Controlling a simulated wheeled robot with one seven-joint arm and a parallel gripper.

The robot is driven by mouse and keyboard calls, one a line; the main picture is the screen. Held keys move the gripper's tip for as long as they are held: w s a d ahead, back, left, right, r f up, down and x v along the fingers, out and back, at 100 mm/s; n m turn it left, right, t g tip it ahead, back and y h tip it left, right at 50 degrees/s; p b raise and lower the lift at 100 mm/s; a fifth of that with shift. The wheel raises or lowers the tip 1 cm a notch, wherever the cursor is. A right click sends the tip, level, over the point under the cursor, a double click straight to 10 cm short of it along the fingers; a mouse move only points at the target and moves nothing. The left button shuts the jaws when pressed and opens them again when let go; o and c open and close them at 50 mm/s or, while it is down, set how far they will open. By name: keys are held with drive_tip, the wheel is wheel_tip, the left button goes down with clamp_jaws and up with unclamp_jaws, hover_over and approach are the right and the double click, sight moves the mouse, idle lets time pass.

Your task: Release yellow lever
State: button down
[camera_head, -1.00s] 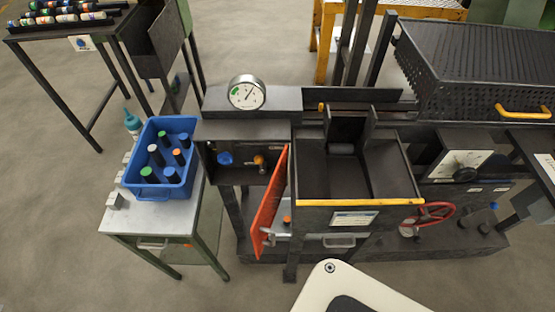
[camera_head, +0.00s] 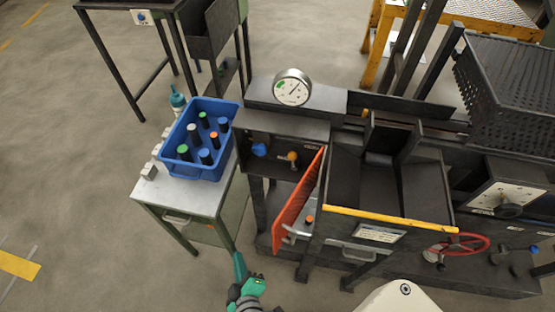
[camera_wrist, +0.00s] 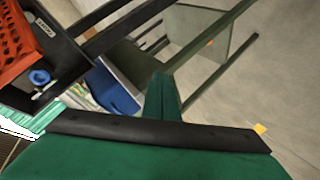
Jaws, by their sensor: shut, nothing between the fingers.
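A small yellow-orange lever knob (camera_head: 293,157) sits on the dark front panel (camera_head: 270,166) under the gauge, right of a blue knob (camera_head: 259,150). My gripper (camera_head: 239,262) is at the bottom of the head view, lower and left of the lever and apart from it. Its green fingers are shut and empty. In the wrist view the shut fingers (camera_wrist: 163,95) point toward the blue bin and side table. A blue knob (camera_wrist: 39,78) shows at the left there; I cannot make out the yellow lever in that view.
An open orange door (camera_head: 298,200) stands out just right of the lever. A blue bin (camera_head: 184,165) of capped cylinders stands on the side table (camera_head: 160,195) to the left. A gauge (camera_head: 292,87) stands above the panel. The floor at lower left is clear.

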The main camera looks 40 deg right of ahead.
drive_tip(key=w+d+r+g+h, duration=0.2)
drive_tip(key=w+d+h, duration=0.3)
drive_tip(key=w+d, duration=0.25)
drive_tip(key=m+g+h, duration=0.6)
drive_tip(key=g+h, duration=0.2)
approach(293, 162)
drive_tip(key=w+a+r, duration=0.1)
drive_tip(key=a+r, duration=0.3)
drive_tip(key=a, duration=0.1)
drive_tip(key=w+d+f, duration=0.1)
drive_tip(key=d, duration=0.8)
drive_tip(key=shift+w+d, duration=0.25)
drive_tip(key=shift+d, duration=0.15)
drive_tip(key=shift+a+f+y, duration=0.1)
drive_tip(key=shift+y, duration=0.2)
